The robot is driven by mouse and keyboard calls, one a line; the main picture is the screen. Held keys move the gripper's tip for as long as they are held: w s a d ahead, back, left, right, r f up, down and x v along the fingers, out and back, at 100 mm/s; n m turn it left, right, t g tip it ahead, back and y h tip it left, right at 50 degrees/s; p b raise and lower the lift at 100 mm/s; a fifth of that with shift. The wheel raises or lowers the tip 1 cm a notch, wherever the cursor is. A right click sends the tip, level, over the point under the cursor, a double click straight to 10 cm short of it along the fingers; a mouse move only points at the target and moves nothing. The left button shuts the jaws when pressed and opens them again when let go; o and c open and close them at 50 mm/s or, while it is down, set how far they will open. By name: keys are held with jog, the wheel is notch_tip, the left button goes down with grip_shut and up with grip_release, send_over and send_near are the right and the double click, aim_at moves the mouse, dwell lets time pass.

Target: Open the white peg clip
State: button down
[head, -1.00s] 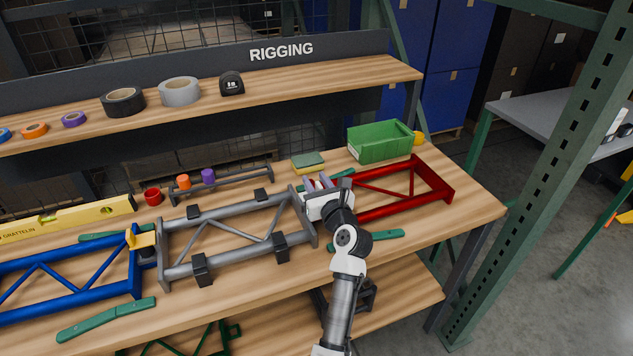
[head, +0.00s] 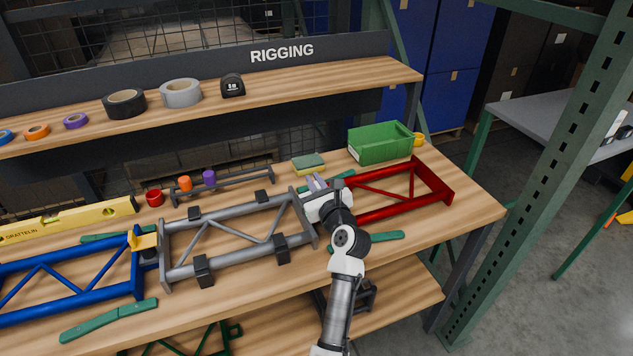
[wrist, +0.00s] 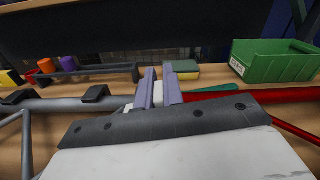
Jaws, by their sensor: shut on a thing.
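The white peg clip (wrist: 158,94) shows as a small white piece between the two purple-grey fingers of my gripper (wrist: 159,88) in the wrist view. The fingers are shut on it. In the head view my gripper (head: 316,182) is at the joint between the grey truss frame (head: 300,211) and the red truss frame (head: 392,192). There the clip is hidden by the fingers and hand. Most of the clip is covered, so I cannot tell how far it is turned.
A green bin (head: 380,146) and a sponge (head: 308,163) lie behind my gripper. A yellow clip (head: 143,241) sits at the blue frame's joint (head: 70,268). A yellow level (head: 70,219) lies at left.

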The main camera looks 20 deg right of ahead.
jog(key=a+n, duration=0.1)
jog(key=n, duration=0.1)
jog(key=r+n+p, duration=0.1)
jog(key=n, duration=0.1)
jog(key=shift+a+r, duration=0.2)
jog(key=shift+a, duration=0.2)
jog(key=n, duration=0.1)
jog(key=a+n, duration=0.1)
jog(key=n, duration=0.1)
jog(key=a+n, duration=0.1)
jog(key=n, duration=0.1)
jog(key=shift+s+r, duration=0.1)
jog(key=shift+r, duration=0.15)
jog(key=a+n+b, duration=0.1)
jog(key=n, duration=0.2)
jog(key=a+f+n+b, duration=0.1)
jog(key=a+n+b, duration=0.1)
jog(key=n, duration=0.1)
jog(key=a+n+b, duration=0.1)
jog(key=n, duration=0.3)
jog(key=shift+a+f+b, duration=0.25)
jog(key=shift+b, duration=0.1)
jog(key=c, duration=1.5)
grip_release()
jog(key=shift+s, duration=0.1)
